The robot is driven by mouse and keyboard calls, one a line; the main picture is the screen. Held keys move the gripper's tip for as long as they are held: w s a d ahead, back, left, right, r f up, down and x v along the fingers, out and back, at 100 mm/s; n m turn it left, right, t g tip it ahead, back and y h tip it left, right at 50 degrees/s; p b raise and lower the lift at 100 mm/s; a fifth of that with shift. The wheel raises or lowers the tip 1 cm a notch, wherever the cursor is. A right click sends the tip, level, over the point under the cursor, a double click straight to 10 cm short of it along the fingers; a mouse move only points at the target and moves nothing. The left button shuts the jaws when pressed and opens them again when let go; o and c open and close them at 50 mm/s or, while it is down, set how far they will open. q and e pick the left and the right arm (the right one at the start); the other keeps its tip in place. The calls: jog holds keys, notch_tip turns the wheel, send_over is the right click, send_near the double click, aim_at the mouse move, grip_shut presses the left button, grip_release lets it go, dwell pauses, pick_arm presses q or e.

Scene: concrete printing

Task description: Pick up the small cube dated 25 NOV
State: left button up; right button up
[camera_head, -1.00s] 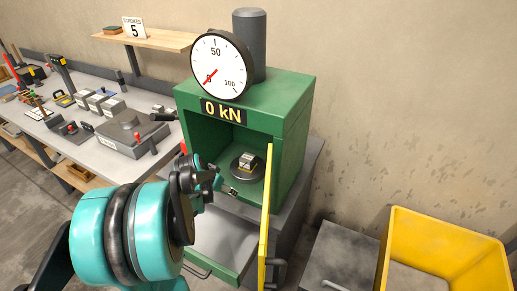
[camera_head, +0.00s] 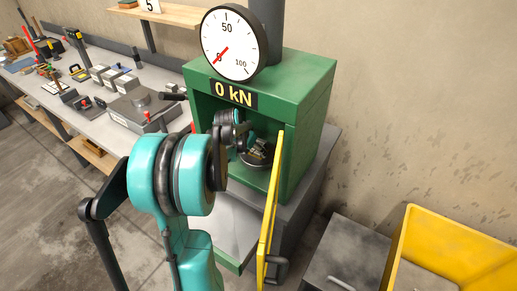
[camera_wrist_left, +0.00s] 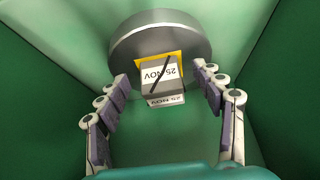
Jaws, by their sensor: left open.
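The small cube dated 25 NOV (camera_wrist_left: 160,76) is grey with a white label and a dark diagonal line across its top. It sits on a yellow square on the round metal platen (camera_wrist_left: 125,48) inside the green press (camera_head: 306,95). In the head view the platen (camera_head: 262,160) shows, but the gripper largely covers the cube. My left gripper (camera_wrist_left: 168,100) is open, with one finger on each side of the cube and a gap on both sides. In the head view the left gripper (camera_head: 256,150) is inside the press chamber. My right gripper is not in view.
The yellow press door (camera_head: 272,210) stands open to the right of the chamber. The dial (camera_head: 230,45) points at 0 and the display (camera_head: 232,93) reads 0 kN. A bench (camera_head: 95,65) with tools and several cubes is at left, a yellow bin (camera_head: 440,245) at right.

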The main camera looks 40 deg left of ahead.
pick_arm(q)
jog(key=w, duration=0.2)
jog(key=w+f+b, duration=0.1)
jog(key=w, duration=0.1)
jog(key=shift+a+f, duration=0.2)
jog(key=shift+r, duration=0.1)
jog(key=shift+s, duration=0.1)
jog(key=shift+c, duration=0.3)
jog(key=c, duration=1.4)
jog(key=shift+c, duration=0.2)
jog(key=shift+r, duration=0.1)
